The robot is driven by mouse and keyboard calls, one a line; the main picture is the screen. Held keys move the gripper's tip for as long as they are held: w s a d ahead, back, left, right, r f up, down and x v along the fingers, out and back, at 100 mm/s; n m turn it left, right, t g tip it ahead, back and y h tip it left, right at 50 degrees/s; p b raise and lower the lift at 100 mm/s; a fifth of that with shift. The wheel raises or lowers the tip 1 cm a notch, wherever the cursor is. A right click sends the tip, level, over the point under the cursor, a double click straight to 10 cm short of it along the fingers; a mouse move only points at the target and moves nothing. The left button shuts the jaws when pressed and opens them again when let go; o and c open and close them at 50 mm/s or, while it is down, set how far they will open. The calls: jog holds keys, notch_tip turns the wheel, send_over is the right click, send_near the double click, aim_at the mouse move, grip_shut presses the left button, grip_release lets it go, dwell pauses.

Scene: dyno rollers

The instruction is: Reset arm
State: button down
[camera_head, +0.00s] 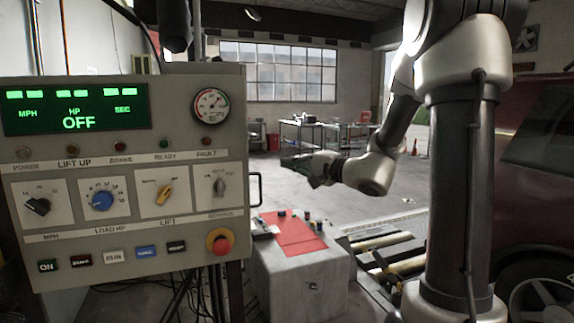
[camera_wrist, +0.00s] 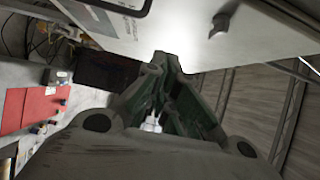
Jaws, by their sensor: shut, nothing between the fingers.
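My arm rises at the right of the head view, with its forearm reaching left toward the control panel. My gripper (camera_head: 308,171) is at the arm's end, to the right of the panel and above the red-topped box. In the wrist view my gripper (camera_wrist: 172,62) shows its dark green fingers drawn together at the tips, with nothing between them. The fingertips look close to the pale panel (camera_wrist: 240,30) in that view; I cannot tell whether they touch it.
The control panel (camera_head: 125,180) with display, knobs and buttons stands at the left. A grey box with a red top (camera_head: 292,235) stands below my gripper. Metal rollers (camera_head: 385,245) lie beyond my arm, and a red car (camera_head: 540,170) is at the right. Open floor lies behind.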

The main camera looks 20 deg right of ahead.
jog(key=s+a, duration=0.2)
jog(key=s, duration=0.7)
jog(key=shift+s+a+m, duration=0.25)
jog(key=shift+a+m, duration=0.05)
jog(key=shift+a, duration=0.1)
